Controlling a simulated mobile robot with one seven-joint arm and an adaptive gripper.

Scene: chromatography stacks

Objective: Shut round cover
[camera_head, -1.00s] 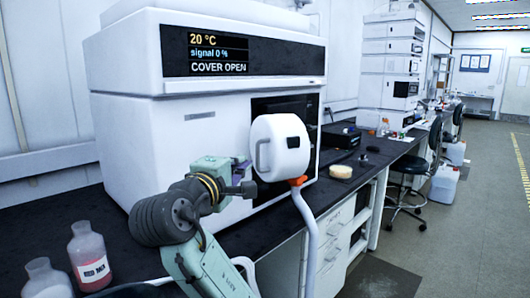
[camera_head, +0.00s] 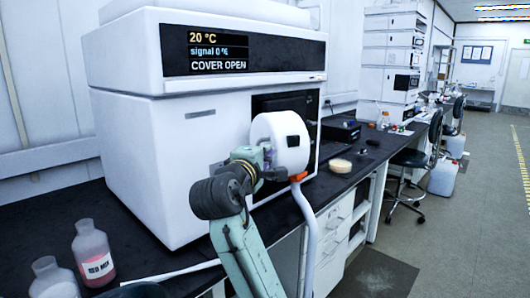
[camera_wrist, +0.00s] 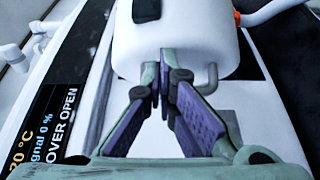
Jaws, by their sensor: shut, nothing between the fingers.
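The round white cover (camera_head: 291,138) stands out from the front of the white instrument, at its dark panel (camera_head: 283,102). The instrument's display (camera_head: 218,52) reads COVER OPEN. My gripper (camera_head: 268,160) is at the left side of the cover. In the wrist view, the cover (camera_wrist: 185,35) fills the upper middle, and my gripper (camera_wrist: 162,72) has its fingertips together at the cover's edge, seemingly touching or very close to it. The cover's grey handle (camera_wrist: 209,78) is just right of the fingertips, not between them. My arm hides part of the cover in the head view.
An orange fitting (camera_head: 298,176) with a white hose (camera_head: 308,215) hangs below the cover. Bottles (camera_head: 92,252) stand at the front left of the dark bench. A yellowish round dish (camera_head: 341,166) and a black box (camera_head: 341,130) are to the right.

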